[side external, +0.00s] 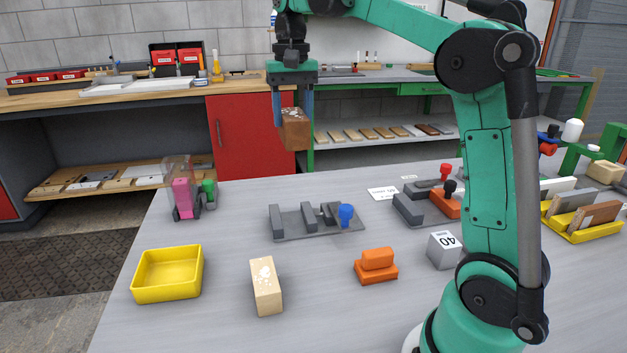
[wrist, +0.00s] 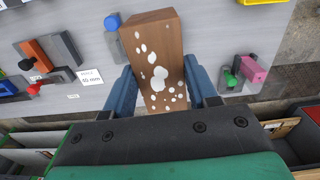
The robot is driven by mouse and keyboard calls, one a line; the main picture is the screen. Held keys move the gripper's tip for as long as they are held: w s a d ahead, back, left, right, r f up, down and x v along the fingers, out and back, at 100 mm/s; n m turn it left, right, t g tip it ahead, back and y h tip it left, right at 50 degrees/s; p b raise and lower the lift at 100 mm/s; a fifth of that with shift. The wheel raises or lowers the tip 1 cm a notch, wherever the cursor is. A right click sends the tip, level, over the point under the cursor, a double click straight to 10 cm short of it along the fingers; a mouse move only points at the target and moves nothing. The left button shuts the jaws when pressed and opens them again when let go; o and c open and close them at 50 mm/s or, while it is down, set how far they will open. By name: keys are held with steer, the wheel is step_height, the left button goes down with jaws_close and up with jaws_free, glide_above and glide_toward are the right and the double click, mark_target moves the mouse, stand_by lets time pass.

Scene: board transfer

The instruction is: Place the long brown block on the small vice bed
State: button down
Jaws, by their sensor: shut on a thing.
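The long brown block (side external: 296,130) has white spots on its face. My gripper (side external: 294,106) is shut on it and holds it high above the far edge of the grey table. In the wrist view the block (wrist: 155,62) lies between the two blue fingers (wrist: 161,92). Several vice-like fixtures stand on the table: a grey one with a blue knob (side external: 315,222), a grey and orange one with a black knob (side external: 430,207), and a dark one with a red knob (side external: 428,188). I cannot tell which is the small vice bed.
A pink and green fixture (side external: 186,198) stands at the table's left edge. In front are a yellow tray (side external: 167,275), a spotted cream block (side external: 266,287), an orange piece (side external: 376,266) and a grey cube marked 40 (side external: 444,250). A yellow rack (side external: 580,228) holds boards at right.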

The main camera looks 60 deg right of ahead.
steer(key=w+d+f, duration=0.1)
steer(key=w+d, duration=0.3)
glide_above(293, 223)
step_height(293, 223, down, 21)
steer(key=shift+r, duration=0.1)
stand_by(0.4)
steer(key=shift+c, duration=1.3)
jaws_free()
